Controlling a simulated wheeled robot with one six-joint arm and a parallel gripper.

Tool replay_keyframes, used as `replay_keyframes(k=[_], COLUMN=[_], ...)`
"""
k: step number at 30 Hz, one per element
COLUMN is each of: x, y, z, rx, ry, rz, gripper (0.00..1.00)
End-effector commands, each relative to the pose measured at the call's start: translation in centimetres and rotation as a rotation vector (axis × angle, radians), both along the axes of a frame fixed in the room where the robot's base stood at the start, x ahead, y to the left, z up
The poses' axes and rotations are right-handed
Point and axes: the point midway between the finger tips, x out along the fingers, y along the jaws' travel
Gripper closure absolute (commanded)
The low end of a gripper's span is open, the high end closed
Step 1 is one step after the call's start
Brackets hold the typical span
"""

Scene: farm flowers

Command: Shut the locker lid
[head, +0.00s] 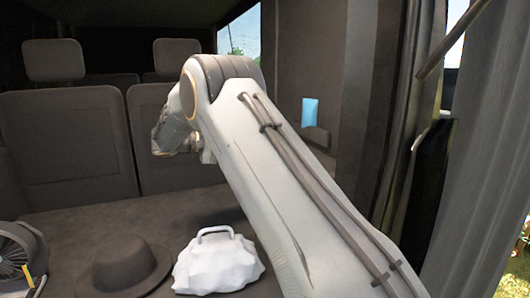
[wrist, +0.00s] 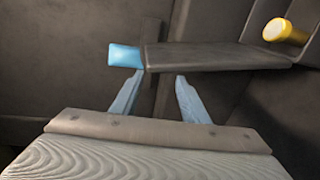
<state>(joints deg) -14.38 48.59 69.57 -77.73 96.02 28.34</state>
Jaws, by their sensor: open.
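A flat dark panel (wrist: 215,57), which looks like the locker lid, juts out across the upper middle of the wrist view. A light blue item (wrist: 124,55) shows at its left end. My gripper (wrist: 160,78) is open and empty, its two pale fingers just below the panel in the picture; I cannot tell whether they touch it. In the head view, the blue item (head: 309,111) is against the right side wall, above a small dark ledge (head: 316,137). My arm crosses the middle there, and my fingers cannot be made out.
A yellow cylinder (wrist: 277,29) shows at the wrist view's upper right. In the head view, a white bag-like item (head: 216,265), a dark hat (head: 125,268) and a fan (head: 18,258) sit along the front. Grey seats (head: 66,145) stand behind; a curtain (head: 490,130) hangs at right.

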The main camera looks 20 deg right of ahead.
Motion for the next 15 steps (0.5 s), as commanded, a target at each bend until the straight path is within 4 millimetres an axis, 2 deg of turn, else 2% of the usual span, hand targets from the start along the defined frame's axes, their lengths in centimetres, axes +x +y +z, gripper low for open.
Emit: replay_keyframes(k=[1, 4, 11, 15], x=[0.3, 0.4, 0.4, 0.3], y=[-1.2, -2.5, -4.6, -6.7], z=[-1.1, -1.7, -1.7, -1.7], rx=[-0.043, -0.105, -0.144, -0.143], ry=[0.044, 0.107, 0.151, 0.151], rz=[-0.016, -0.037, -0.053, -0.052], gripper=[0.59, 0.59, 0.59, 0.59])
